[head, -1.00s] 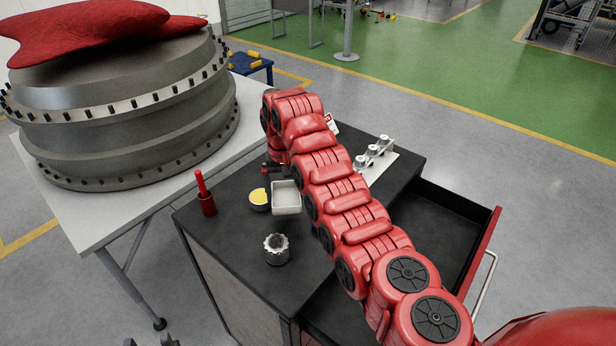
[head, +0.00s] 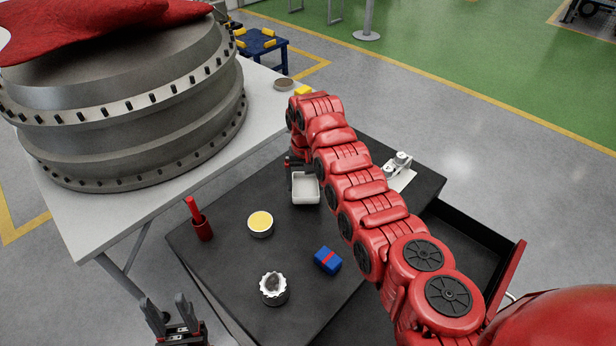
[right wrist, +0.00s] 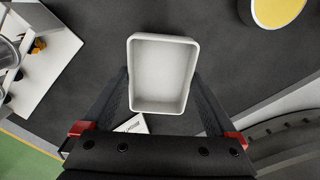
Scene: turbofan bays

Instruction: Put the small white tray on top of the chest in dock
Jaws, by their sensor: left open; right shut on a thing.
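The small white tray (head: 306,188) is an empty, open rectangular box, and it also shows in the right wrist view (right wrist: 161,72). My right gripper (head: 296,162) is shut on it, with a finger at each side of the tray's near end in the right wrist view. The tray is over the black top of the chest (head: 225,275), near its far side; I cannot tell whether it touches the top. My left gripper (head: 168,304) is open and empty at the bottom left, beside the chest. I cannot make out a marked dock.
On the chest stand a red holder (head: 202,228), a yellow-filled cup (head: 260,224), a toothed metal part (head: 273,288), a blue box (head: 328,260) and a white plate with metal pieces (head: 400,178). A drawer (head: 465,245) stands open at right. The engine's table (head: 150,208) adjoins at left.

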